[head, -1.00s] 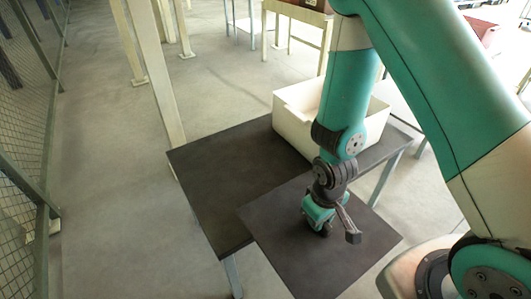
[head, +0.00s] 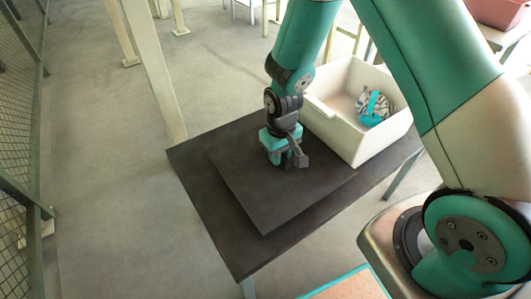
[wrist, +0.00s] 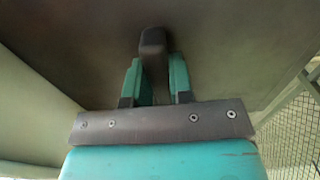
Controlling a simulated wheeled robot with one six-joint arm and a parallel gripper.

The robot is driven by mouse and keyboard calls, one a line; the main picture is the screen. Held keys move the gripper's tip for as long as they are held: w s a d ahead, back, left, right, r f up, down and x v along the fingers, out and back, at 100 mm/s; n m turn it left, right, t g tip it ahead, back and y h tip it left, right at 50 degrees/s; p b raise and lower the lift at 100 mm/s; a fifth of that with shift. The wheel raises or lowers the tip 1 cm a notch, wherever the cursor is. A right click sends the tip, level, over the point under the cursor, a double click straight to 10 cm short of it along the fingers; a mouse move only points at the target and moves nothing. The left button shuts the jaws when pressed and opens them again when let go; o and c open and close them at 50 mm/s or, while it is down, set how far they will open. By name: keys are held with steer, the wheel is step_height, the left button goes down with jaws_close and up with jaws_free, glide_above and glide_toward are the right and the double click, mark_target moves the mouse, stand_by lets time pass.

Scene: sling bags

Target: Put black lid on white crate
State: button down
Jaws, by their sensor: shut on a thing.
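The black lid (head: 268,205) is a flat dark square panel above the left part of the dark table, left of the crate. My gripper (head: 287,160) points down at the lid's top and is shut on its handle; the wrist view shows the dark handle (wrist: 153,42) between the two teal fingers, with the lid's face (wrist: 230,50) filling the background. The white crate (head: 350,142) stands open on the table's right part. A striped bag with a turquoise band (head: 373,107) lies inside it. Whether the lid touches the table is hard to tell.
The dark table (head: 200,158) shows bare strips around the lid. A pale post (head: 155,75) stands behind its left corner, and a mesh fence (head: 22,150) runs along the left. A reddish bin (head: 500,12) is at the upper right.

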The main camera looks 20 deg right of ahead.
steer(key=shift+w, duration=0.6)
steer(key=f+b, duration=0.3)
steer(key=b, duration=0.1)
steer(key=shift+a+f, duration=0.2)
steer(key=shift+f, duration=0.15)
steer(key=shift+r, duration=0.15)
steer(key=c, duration=1.4)
jaws_free()
steer(key=shift+f, duration=0.2)
steer(key=o, duration=0.4)
